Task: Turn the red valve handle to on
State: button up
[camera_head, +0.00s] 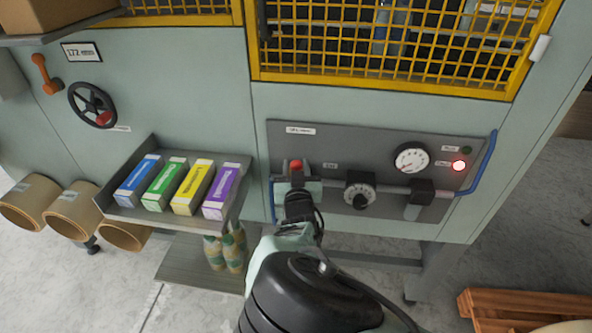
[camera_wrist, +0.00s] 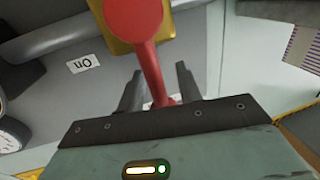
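The red valve handle (camera_wrist: 150,65) has a round hub on a yellow valve body (camera_wrist: 113,35). Its lever runs down between the fingers of my gripper (camera_wrist: 158,85) in the wrist view. The fingers stand apart, one on each side of the lever, with a gap visible on both sides. An "On" label (camera_wrist: 84,63) shows upside down to the left of the handle. In the head view, a red part of the handle (camera_head: 296,165) shows just above my gripper (camera_head: 297,183), which hides the rest of the valve.
A tray (camera_head: 238,200) with several coloured boxes juts out at left. A yellow mesh guard (camera_head: 385,83) is above.

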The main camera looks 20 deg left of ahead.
grip_shut()
jog(key=shift+d, duration=0.1)
